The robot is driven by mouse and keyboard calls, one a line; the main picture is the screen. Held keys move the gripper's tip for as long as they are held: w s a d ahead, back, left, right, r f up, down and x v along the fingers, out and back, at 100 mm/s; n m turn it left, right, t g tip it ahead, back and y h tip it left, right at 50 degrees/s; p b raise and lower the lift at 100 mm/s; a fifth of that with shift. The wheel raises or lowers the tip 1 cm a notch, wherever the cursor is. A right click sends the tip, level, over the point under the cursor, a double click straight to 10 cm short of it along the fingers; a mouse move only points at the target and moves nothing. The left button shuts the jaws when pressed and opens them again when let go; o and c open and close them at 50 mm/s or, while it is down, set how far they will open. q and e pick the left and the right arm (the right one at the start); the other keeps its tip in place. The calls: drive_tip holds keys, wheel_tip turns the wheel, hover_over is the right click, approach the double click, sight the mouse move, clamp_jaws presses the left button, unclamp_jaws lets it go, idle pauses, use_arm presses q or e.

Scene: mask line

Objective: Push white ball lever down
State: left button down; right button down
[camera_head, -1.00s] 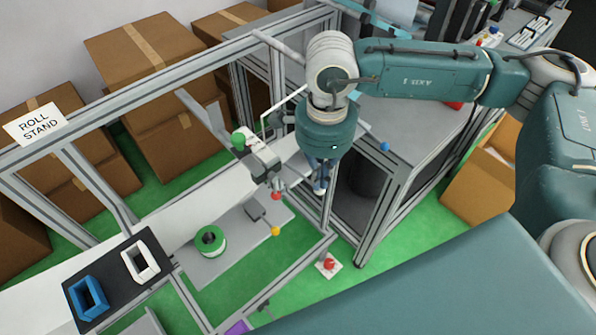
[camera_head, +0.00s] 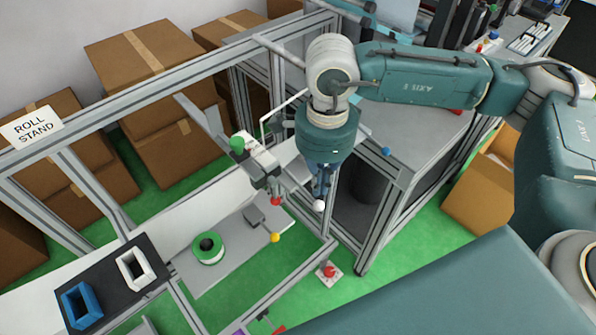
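The white ball (camera_head: 319,205) shows at the lower tip of my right gripper (camera_head: 321,188), beside the frame post right of centre. The gripper points down, its dark fingers just above the ball in the picture. I cannot tell whether they touch it or whether they are open or shut. The ball's lever arm is hidden behind the gripper. My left gripper is not in view.
Other balls are near: green (camera_head: 237,143), red (camera_head: 275,201), yellow (camera_head: 274,237) and blue (camera_head: 386,151). A red push button (camera_head: 329,271) sits low in front. Metal frame posts (camera_head: 382,222) stand close to the right of the gripper. A green-and-white roll (camera_head: 208,248) lies left.

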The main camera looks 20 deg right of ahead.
wheel_tip(320, 180, up, 6)
drive_tip(key=shift+f+p, duration=0.1)
drive_tip(key=shift+p, duration=1.15)
drive_tip(key=shift+s, duration=0.1)
